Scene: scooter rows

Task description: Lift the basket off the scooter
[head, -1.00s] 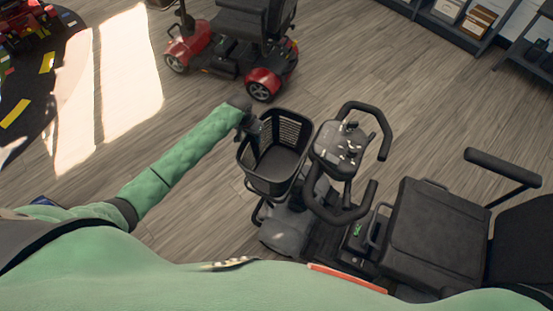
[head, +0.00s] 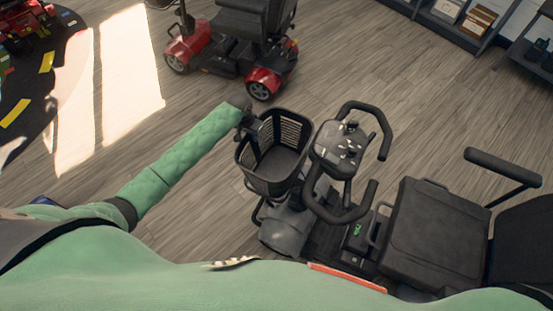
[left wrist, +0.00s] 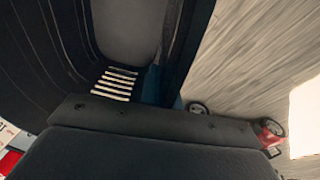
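The basket (head: 262,174) is a black slatted bin, open at the top. It sits on the front of the grey-and-black scooter (head: 285,230), beside the handlebars, in the middle of the head view. My left arm reaches in from the left, and my left gripper (head: 252,127) is at the basket's upper left rim. The gripper is dark and small there, so its fingers cannot be made out. In the left wrist view dark slatted basket wall (left wrist: 45,60) fills the left side, very close to the gripper. My right gripper is not in view.
The handlebars (head: 350,150) stand just right of the basket, and the scooter's seat (head: 435,235) is further right. A red scooter (head: 225,50) stands behind. Shelves (head: 465,22) are at the top right. The wood floor left of the basket is clear.

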